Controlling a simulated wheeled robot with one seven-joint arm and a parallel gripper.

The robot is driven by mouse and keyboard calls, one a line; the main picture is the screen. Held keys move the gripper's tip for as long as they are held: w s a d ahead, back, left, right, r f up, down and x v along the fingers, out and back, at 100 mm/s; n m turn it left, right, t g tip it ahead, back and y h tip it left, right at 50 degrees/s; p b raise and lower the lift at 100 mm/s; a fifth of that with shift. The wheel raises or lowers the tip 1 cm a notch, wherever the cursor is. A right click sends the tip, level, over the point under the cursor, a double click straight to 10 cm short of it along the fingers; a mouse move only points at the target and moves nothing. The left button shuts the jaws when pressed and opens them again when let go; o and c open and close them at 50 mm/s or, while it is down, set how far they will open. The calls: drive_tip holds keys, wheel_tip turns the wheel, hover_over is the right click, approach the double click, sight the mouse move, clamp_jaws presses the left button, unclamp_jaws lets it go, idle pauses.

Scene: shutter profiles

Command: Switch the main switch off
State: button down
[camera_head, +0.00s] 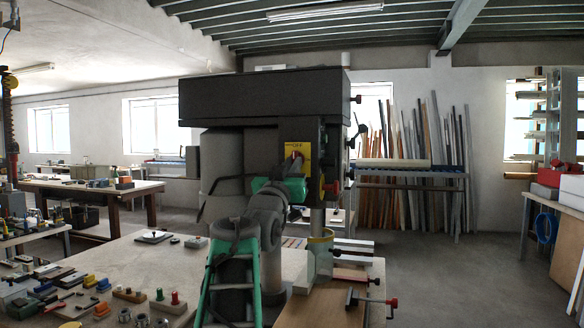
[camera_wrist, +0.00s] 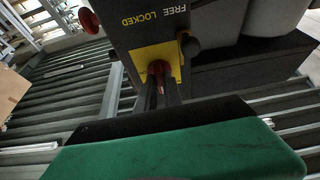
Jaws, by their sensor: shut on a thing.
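The main switch is a red knob (camera_wrist: 156,68) on a yellow plate (camera_wrist: 142,56), on the face of a dark machine (camera_head: 262,97). In the head view the yellow plate (camera_head: 291,149) shows just above my green gripper (camera_head: 296,165). In the wrist view, my two dark fingers (camera_wrist: 160,84) reach up to the plate and are shut on the red knob, one on each side. The fingers hide part of the knob, and I cannot read its exact angle.
The words FREE and LOCKED are on the machine beside the plate. A round red knob (camera_wrist: 89,20) sticks out nearby. A workbench (camera_head: 125,265) with several small parts lies at front left. Long profiles (camera_head: 440,150) lean against the back wall. Open floor is at right.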

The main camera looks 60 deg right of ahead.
drive_tip(key=c, duration=1.5)
unclamp_jaws()
drive_tip(key=b+v, duration=0.2)
drive_tip(key=v, duration=0.5)
drive_tip(key=shift+s+a+f+b, duration=0.1)
drive_tip(key=shift+a+f+b, duration=0.05)
drive_tip(key=shift+a+b, duration=0.2)
